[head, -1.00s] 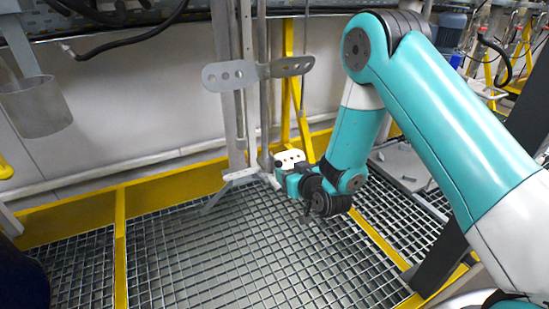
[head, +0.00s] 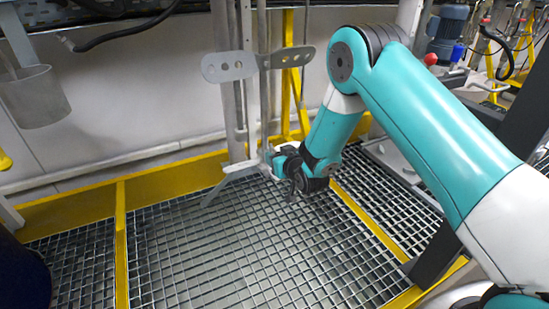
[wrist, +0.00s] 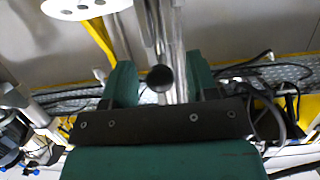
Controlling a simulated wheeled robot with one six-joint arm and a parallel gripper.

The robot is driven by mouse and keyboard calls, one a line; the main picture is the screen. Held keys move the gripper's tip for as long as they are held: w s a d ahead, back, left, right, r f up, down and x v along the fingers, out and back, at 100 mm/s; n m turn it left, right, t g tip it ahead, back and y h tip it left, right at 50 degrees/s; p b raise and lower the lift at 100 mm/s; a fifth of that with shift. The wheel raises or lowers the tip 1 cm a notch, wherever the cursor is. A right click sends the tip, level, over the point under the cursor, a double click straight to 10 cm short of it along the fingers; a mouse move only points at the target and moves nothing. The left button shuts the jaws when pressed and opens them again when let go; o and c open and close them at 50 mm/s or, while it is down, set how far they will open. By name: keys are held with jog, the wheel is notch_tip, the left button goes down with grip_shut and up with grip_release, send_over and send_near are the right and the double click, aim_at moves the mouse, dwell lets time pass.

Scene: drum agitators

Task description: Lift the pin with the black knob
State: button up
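The black knob (wrist: 160,78) shows in the wrist view between the two green fingers of my gripper (wrist: 161,80), in front of a metal post (wrist: 178,50). The fingers are apart, with a gap on each side of the knob. The pin's shaft cannot be made out. In the head view my gripper (head: 273,160) is low beside the upright agitator post (head: 246,100), just above its splayed foot. I cannot make out the knob in the head view; my gripper and wrist probably cover that spot.
A grey perforated paddle (head: 230,67) sticks out from the post above my gripper; part of it shows in the wrist view (wrist: 85,8). A yellow frame (head: 290,90) stands close behind. The grated floor (head: 230,250) in front is clear. A grey bucket (head: 35,97) hangs at the left.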

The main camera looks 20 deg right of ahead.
jog(key=c, duration=0.7)
jog(key=shift+o, duration=0.2)
jog(key=shift+r, duration=0.1)
jog(key=shift+r+p, duration=0.7)
jog(key=shift+r, duration=0.2)
jog(key=o, duration=0.9)
